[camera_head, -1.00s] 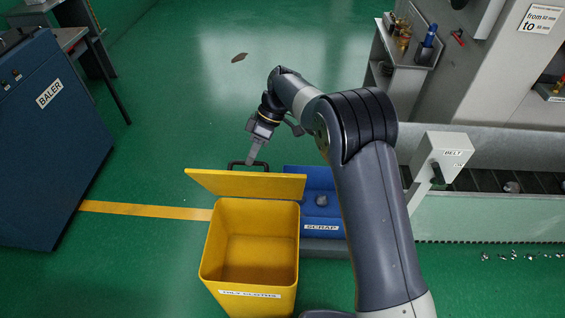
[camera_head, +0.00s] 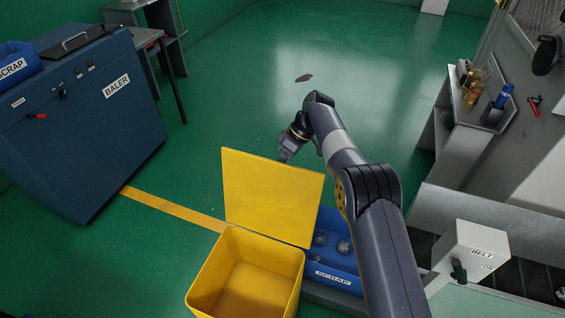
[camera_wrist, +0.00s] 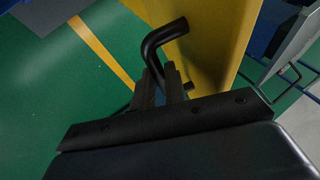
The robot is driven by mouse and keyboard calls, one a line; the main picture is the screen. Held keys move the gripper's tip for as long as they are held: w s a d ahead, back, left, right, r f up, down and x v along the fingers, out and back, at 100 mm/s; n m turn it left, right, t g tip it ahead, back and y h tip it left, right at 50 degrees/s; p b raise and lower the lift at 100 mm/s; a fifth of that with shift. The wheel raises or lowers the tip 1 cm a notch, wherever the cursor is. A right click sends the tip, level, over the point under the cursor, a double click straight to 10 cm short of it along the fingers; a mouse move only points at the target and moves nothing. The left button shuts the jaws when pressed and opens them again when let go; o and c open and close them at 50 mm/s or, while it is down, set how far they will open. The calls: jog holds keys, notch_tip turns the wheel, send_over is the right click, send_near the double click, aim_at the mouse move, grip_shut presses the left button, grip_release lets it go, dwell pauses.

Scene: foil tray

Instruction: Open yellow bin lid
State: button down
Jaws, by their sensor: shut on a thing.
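The yellow bin (camera_head: 195,292) stands at the bottom of the head view with its mouth uncovered. Its yellow lid (camera_head: 270,197) stands raised at the bin's far side, with its inner face toward the head camera. My gripper (camera_head: 284,157) is behind the lid's top edge, and its fingertips are hidden there. In the wrist view, my gripper (camera_wrist: 163,82) is shut on the black bent handle (camera_wrist: 160,38) beside the lid's yellow panel (camera_wrist: 215,35). The part of the handle between the fingers is hidden.
A blue scrap bin (camera_head: 335,282) stands close to the right of the yellow bin. The blue baler (camera_head: 85,130) is at left, and a grey belt control box (camera_head: 470,250) is at lower right. Green floor (camera_head: 235,95) beyond the lid is mostly clear.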

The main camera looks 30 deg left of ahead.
jog(key=shift+s+d+f, duration=0.15)
jog(key=shift+s+f, duration=0.05)
jog(key=shift+f, duration=0.4)
jog(key=c, duration=1.7)
grip_release()
jog(key=shift+o, duration=1.2)
jog(key=shift+w+r, duration=0.1)
jog(key=shift+r, duration=0.1)
jog(key=shift+r, duration=0.15)
